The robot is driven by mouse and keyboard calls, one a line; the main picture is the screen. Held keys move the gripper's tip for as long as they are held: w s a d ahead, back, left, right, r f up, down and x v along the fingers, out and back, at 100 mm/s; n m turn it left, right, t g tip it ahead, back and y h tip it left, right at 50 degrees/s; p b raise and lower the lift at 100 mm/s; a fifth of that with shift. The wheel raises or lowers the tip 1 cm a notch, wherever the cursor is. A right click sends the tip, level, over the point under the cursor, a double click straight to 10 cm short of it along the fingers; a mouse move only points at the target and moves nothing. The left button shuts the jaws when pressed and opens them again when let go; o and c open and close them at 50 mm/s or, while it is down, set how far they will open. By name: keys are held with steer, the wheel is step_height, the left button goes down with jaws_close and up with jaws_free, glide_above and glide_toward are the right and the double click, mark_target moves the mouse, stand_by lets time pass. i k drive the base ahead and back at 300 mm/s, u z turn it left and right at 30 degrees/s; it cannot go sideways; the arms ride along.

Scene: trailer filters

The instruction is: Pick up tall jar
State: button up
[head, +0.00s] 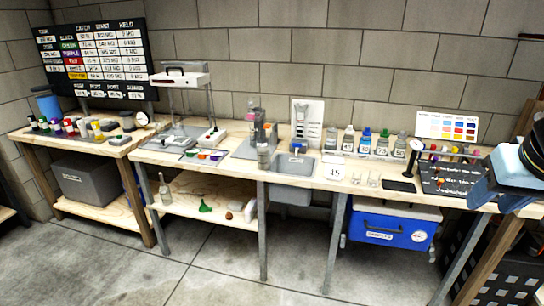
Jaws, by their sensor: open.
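Several jars and bottles stand in a row at the back of the long bench, and I cannot tell which is the tall jar. They include a white-topped bottle (348,139), a blue-capped one (365,141), a green-capped one (382,143) and a grey-lidded jar (400,146). A narrow-necked clear bottle (165,190) stands on the lower shelf.
The long bench (310,180) is crowded at the back. A blue cooler (390,228) sits below. Concrete floor in front is clear.

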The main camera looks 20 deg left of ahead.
mark_target(263, 142)
steer(key=z, duration=0.2)
steer(key=i, duration=1.95)
steer(key=u, duration=0.6)
steer(key=k, duration=0.85)
steer(key=u, duration=0.2)
steer(key=i, duration=0.95)
steer(key=z, duration=0.05)
